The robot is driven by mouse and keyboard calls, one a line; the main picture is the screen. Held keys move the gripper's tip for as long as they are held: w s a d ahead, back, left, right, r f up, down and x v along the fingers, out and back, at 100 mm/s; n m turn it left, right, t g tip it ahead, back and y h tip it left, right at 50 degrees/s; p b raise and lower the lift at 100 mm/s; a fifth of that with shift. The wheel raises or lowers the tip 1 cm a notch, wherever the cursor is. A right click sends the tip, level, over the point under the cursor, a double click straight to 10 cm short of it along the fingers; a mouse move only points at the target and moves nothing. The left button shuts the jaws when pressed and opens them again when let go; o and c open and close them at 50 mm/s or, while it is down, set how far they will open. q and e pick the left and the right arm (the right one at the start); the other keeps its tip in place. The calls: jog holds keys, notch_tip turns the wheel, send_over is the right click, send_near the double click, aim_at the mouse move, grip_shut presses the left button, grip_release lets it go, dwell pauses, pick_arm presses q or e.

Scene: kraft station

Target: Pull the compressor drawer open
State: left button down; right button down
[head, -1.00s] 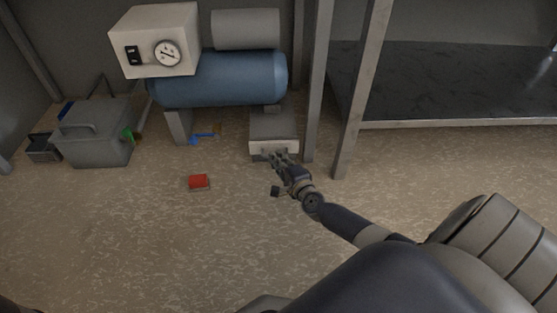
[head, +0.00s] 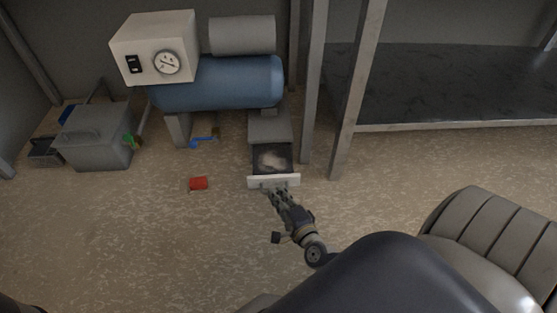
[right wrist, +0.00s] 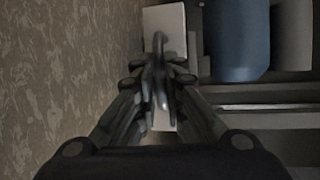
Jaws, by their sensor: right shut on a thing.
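The compressor has a blue tank (head: 222,84) and a pale box with a gauge. The compressor drawer (head: 273,181) sits low beneath its right end, pulled out toward me, and its dark inside shows a pale patch. My right gripper (head: 272,189) is at the drawer's white front, shut on the handle. In the right wrist view the fingers close around the handle (right wrist: 160,58) in front of the white drawer front (right wrist: 168,20). My left gripper is not in view.
A grey metal post (head: 314,85) stands close to the right of the drawer, with a shelf (head: 450,126) beyond. A red block (head: 198,184) lies on the floor to the left. A grey toolbox (head: 95,148) stands farther left. The floor in front is mostly clear.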

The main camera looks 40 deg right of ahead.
jog(key=c, duration=1.7)
grip_release()
jog(key=v, duration=0.7)
jog(key=shift+s, duration=0.25)
